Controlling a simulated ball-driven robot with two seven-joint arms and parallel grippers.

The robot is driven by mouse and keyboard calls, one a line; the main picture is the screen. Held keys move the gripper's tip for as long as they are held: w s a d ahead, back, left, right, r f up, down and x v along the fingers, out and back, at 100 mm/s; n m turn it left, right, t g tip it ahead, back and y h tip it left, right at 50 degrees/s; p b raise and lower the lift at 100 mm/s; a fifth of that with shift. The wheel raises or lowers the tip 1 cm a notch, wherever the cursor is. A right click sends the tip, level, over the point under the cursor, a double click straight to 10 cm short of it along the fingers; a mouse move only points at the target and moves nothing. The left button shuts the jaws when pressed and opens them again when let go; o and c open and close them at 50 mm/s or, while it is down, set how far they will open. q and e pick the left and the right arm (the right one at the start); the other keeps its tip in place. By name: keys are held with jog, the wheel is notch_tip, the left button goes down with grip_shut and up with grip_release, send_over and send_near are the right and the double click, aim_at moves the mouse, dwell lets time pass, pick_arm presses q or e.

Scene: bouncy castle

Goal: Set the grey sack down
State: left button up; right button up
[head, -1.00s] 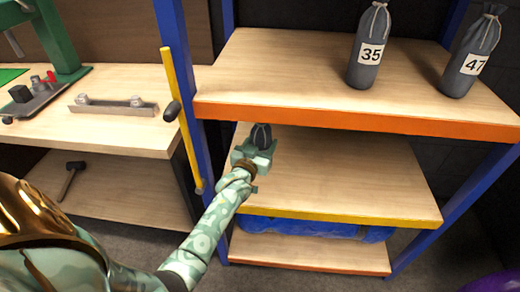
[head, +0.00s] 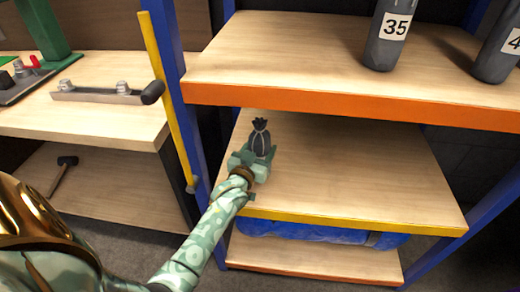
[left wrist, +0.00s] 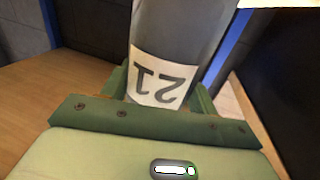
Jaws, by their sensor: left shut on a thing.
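The grey sack (head: 261,139) has a dark tied neck and stands roughly upright over the left part of the middle shelf (head: 340,180). My left gripper (head: 252,160) is shut on it. In the left wrist view the sack (left wrist: 185,30) fills the space between the green fingers (left wrist: 160,90), and its white label reads 21 upside down. I cannot tell whether the sack's base touches the shelf. My right gripper is not in view.
The upper shelf's orange edge (head: 350,111) overhangs behind and above. Sacks 35 (head: 385,48) and another (head: 497,60) stand on it. A blue post (head: 172,60) and yellow bar (head: 170,100) rise at left. The middle shelf is clear to the right.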

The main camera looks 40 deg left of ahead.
pick_arm(q)
jog(key=o, duration=1.4)
jog(key=shift+f, duration=0.1)
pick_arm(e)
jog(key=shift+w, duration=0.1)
pick_arm(q)
jog(key=shift+s+d+r, duration=0.1)
jog(key=shift+s+r, duration=0.1)
jog(key=shift+s, duration=0.05)
jog(key=shift+p+v, duration=2.3)
jog(key=shift+v, duration=3.45)
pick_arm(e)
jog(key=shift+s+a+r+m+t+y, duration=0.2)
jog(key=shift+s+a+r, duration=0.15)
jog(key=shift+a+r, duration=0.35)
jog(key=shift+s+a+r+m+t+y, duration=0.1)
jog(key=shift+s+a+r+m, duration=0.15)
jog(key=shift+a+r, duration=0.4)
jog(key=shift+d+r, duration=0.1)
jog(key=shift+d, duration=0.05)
